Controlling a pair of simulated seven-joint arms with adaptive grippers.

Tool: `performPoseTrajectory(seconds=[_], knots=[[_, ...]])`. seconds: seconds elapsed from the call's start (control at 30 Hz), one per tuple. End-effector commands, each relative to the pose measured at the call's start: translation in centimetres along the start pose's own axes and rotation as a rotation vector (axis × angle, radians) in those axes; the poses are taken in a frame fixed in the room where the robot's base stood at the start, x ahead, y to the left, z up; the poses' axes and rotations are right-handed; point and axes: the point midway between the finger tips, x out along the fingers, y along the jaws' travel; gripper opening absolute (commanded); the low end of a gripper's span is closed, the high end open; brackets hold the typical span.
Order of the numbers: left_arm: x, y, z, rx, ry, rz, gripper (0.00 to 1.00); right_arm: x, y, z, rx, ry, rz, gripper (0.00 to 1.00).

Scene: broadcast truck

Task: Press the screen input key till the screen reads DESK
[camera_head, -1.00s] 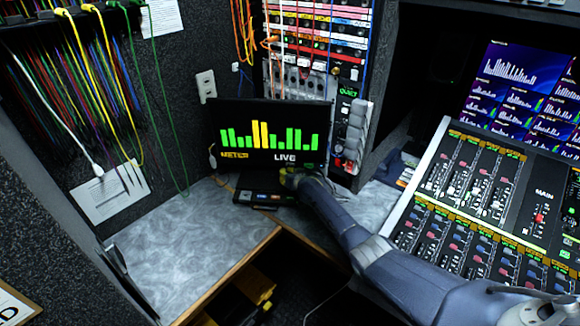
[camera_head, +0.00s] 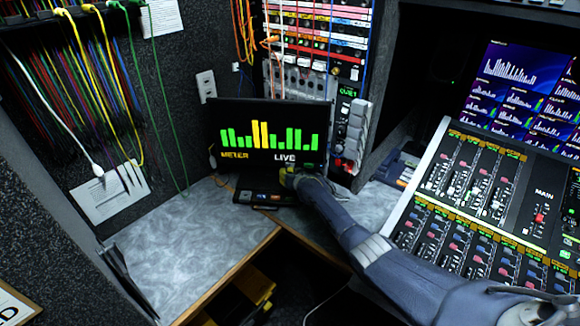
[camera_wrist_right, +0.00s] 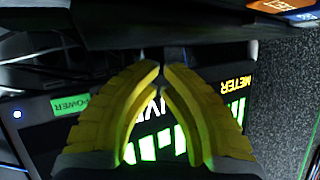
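The screen (camera_head: 268,125) stands at the back of the desk and shows green and yellow bars with the words METER and LIVE. In the right wrist view the screen (camera_wrist_right: 175,148) appears upside down behind my fingers, with METER readable and LIVE partly covered. My right gripper (camera_head: 286,176) is at the screen's lower right edge. Its yellow fingertips (camera_wrist_right: 161,68) meet, with nothing seen between them. A green POWER label (camera_wrist_right: 70,105) shows beside the fingers. I cannot make out the input key or whether the fingertips touch anything. My left gripper is not in view.
A rack with cables (camera_head: 325,35) rises behind the screen, and a mixing desk (camera_head: 480,205) stands at the right. The grey desktop (camera_head: 185,245) is clear on the left.

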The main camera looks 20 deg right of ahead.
Motion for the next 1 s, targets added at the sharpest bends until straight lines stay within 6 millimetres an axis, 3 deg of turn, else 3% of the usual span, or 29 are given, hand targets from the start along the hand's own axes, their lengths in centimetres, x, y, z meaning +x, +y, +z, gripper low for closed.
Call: performPoseTrajectory(seconds=[1.0], knots=[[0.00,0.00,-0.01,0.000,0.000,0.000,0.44,0.83,0.40,-0.41,0.000,-0.001,-0.001,0.00]])
